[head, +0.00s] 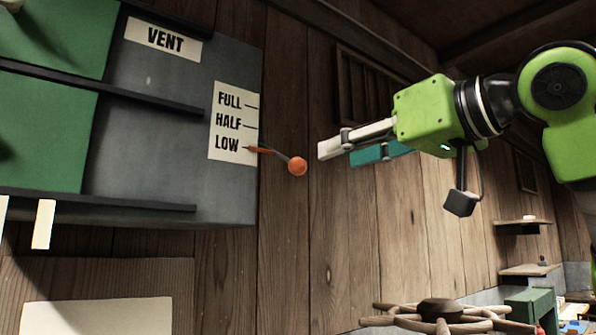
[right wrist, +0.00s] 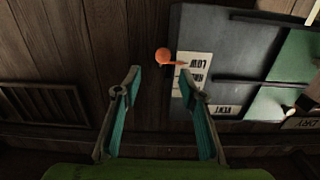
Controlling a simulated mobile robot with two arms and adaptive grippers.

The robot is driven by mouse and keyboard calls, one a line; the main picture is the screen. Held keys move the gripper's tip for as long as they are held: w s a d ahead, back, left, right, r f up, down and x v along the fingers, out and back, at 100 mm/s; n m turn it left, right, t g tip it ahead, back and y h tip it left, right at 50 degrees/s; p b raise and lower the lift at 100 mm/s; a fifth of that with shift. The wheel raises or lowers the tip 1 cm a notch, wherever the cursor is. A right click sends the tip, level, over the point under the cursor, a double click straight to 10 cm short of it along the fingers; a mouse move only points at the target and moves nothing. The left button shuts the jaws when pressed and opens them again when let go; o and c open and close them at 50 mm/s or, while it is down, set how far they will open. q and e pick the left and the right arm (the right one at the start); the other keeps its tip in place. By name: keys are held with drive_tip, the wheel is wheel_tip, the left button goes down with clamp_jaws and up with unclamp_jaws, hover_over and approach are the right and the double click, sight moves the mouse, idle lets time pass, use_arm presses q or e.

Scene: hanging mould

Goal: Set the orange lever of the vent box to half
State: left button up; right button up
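The grey vent box (head: 150,110) hangs on the plank wall at the left of the head view. Its label reads FULL, HALF and LOW (head: 233,122) from top to bottom. The orange lever (head: 297,166) sticks out from the box's right side, with its pointer end at the LOW mark and its round knob to the lower right. My right gripper (head: 338,153) is open and empty, just right of the knob and apart from it. In the right wrist view the knob (right wrist: 162,56) lies just beyond the gap between the open fingertips (right wrist: 161,72). My left gripper is not in view.
Green panels (head: 45,130) and dark rails cover the box's left part. A spoked wheel (head: 440,312) stands at the bottom right. Small shelves (head: 528,222) and a cluttered bench are farther right.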

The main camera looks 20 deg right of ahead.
sight(303, 163)
drive_tip(key=p+x, duration=0.1)
drive_tip(key=x, duration=0.3)
drive_tip(key=p+x, duration=0.1)
drive_tip(key=x, duration=0.3)
drive_tip(key=p+x, duration=0.2)
drive_tip(key=x, duration=0.2)
drive_tip(key=shift+s+a+r, duration=0.1)
drive_tip(key=shift+a+r, duration=0.3)
clamp_jaws()
